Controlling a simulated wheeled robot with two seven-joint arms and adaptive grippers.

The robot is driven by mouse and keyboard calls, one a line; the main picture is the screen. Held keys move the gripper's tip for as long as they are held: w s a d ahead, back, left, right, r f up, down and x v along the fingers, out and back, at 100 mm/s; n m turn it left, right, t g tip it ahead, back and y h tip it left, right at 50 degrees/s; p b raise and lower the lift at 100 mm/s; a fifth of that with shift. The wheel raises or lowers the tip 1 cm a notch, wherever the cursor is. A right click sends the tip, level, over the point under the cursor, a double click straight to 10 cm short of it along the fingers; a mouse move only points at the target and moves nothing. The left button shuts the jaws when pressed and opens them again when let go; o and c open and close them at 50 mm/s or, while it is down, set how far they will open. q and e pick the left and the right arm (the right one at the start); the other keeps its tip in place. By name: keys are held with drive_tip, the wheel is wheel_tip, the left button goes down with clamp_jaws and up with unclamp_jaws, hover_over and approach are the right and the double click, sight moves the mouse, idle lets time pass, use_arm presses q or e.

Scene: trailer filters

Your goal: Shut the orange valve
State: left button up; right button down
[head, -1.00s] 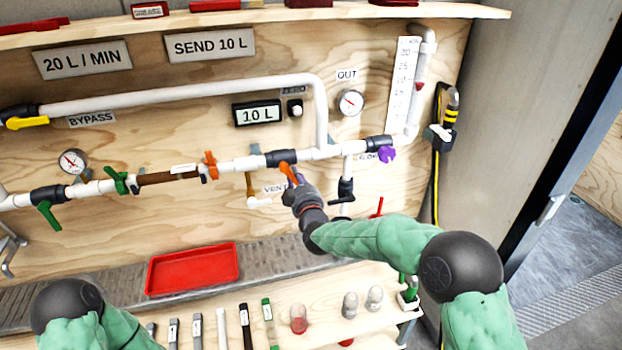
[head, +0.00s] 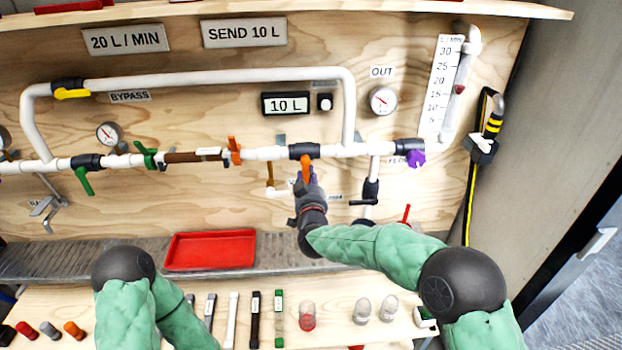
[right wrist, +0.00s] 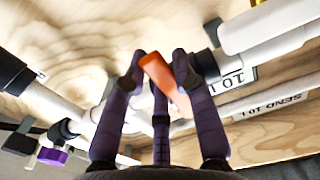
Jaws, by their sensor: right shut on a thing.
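The orange valve handle (head: 306,168) hangs below its dark valve body (head: 304,151) on the white horizontal pipe. It points down, roughly across the pipe. My right gripper (head: 307,182) reaches up from below and is shut on this handle. In the right wrist view the orange handle (right wrist: 165,82) sits between the dark fingers of the gripper (right wrist: 158,75). My left arm (head: 125,280) shows at the lower left, but its gripper is not in view.
A yellow bypass handle (head: 72,94) lies along the upper pipe. A green handle (head: 84,180), an orange clamp (head: 234,150) and a purple knob (head: 416,158) are on the lower pipe. A red tray (head: 210,250) rests on the ledge below. The display (head: 286,104) reads 10 L.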

drive_tip(key=shift+f, duration=0.1)
drive_tip(key=c, duration=1)
unclamp_jaws()
drive_tip(key=shift+a, duration=0.1)
drive_tip(key=shift+o, duration=0.2)
drive_tip(key=s, duration=1.2)
drive_tip(key=shift+d, duration=0.25)
drive_tip(key=s+d+f+g+y+p, duration=0.1)
drive_tip(key=s+d+f+g, duration=0.15)
drive_tip(key=f, duration=0.65)
drive_tip(key=s+d+f+g, duration=0.15)
drive_tip(key=f+g, duration=0.25)
drive_tip(key=f, duration=0.5)
drive_tip(key=s+d+f+g+y+p, duration=0.1)
drive_tip(key=s+f+g, duration=0.2)
drive_tip(key=f, duration=0.7)
drive_tip(key=s+d+f+m+g, duration=0.1)
drive_tip(key=s+f+g, duration=0.3)
drive_tip(key=s, duration=0.7)
drive_tip(key=s+f+m+g+y+p, duration=0.1)
drive_tip(key=s+f+g, duration=0.3)
drive_tip(key=s+f, duration=0.5)
drive_tip(key=s, duration=0.3)
drive_tip(key=shift+s+d+f+m, duration=0.2)
drive_tip(key=shift+d+f+m, duration=0.1)
drive_tip(key=shift+d+m, duration=0.1)
